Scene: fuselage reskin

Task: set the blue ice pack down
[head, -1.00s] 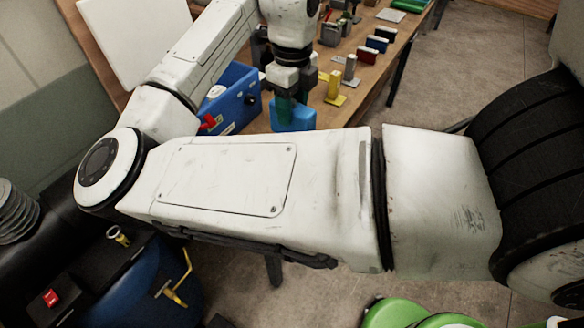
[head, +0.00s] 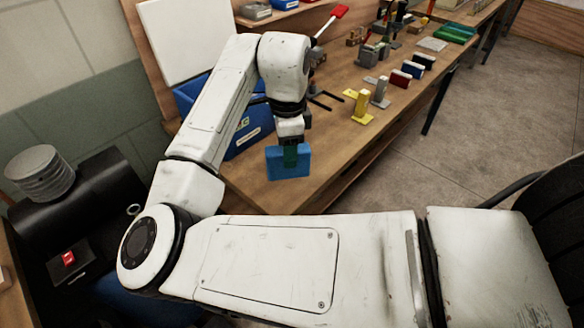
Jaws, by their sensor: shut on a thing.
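A blue bin (head: 247,143) stands just behind and left, partly hidden by my arm. A yellow bracket (head: 361,107), a grey bracket (head: 381,92) and several small coloured blocks (head: 400,78) line the bench to the right. Bare wood lies right of the pack.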

